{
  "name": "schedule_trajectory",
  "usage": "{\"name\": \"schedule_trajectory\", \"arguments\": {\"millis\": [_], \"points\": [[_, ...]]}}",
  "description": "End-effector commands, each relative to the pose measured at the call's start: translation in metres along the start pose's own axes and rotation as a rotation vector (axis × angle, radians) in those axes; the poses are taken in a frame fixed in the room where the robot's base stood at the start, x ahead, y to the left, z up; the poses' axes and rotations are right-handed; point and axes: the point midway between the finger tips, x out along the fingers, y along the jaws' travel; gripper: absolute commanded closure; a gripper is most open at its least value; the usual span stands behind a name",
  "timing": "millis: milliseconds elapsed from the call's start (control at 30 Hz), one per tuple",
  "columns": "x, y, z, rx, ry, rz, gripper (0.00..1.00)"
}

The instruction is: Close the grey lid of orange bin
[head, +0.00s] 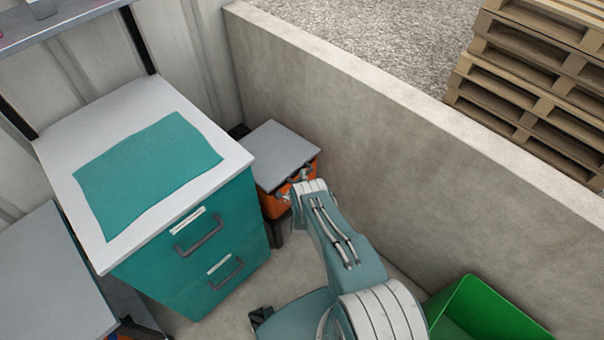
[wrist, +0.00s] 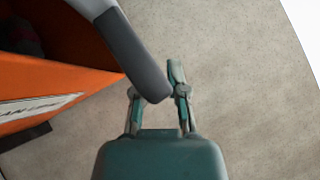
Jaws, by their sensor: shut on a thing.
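The orange bin (head: 273,206) stands against the concrete wall, right of the teal cabinet. Its flat grey lid (head: 277,152) is over the top in the head view. In the wrist view the orange bin (wrist: 55,80) is at the left, and a dark gap shows between its rim and the lid's light edge (wrist: 92,8). A dark grey handle (wrist: 138,60) extends from that edge. My gripper (wrist: 156,88) is shut on the handle's end. In the head view my gripper (head: 298,188) is at the bin's front right, partly hidden by my arm.
The teal cabinet (head: 225,225) with a white top stands close left of the bin. The concrete wall (head: 400,150) runs behind and right. A green crate (head: 480,300) is at the lower right. A grey surface (head: 45,270) is at the lower left.

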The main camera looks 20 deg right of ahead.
Motion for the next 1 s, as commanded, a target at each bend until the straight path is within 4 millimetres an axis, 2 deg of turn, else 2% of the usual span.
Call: {"name": "schedule_trajectory", "arguments": {"millis": [33,267,300,367,767,867,1000], "points": [[-0.005,0.002,-0.003,-0.004,0.005,0.004,1.00],[-0.006,0.002,-0.004,-0.006,0.007,0.006,1.00],[-0.007,0.002,-0.004,-0.006,0.008,0.006,0.73],[-0.006,0.002,-0.004,-0.006,0.008,0.006,0.46],[-0.005,0.001,-0.002,-0.003,0.004,0.004,0.46],[-0.015,0.002,-0.002,-0.004,0.003,0.005,0.46],[-0.042,0.002,-0.002,-0.004,0.004,0.008,0.46]]}}
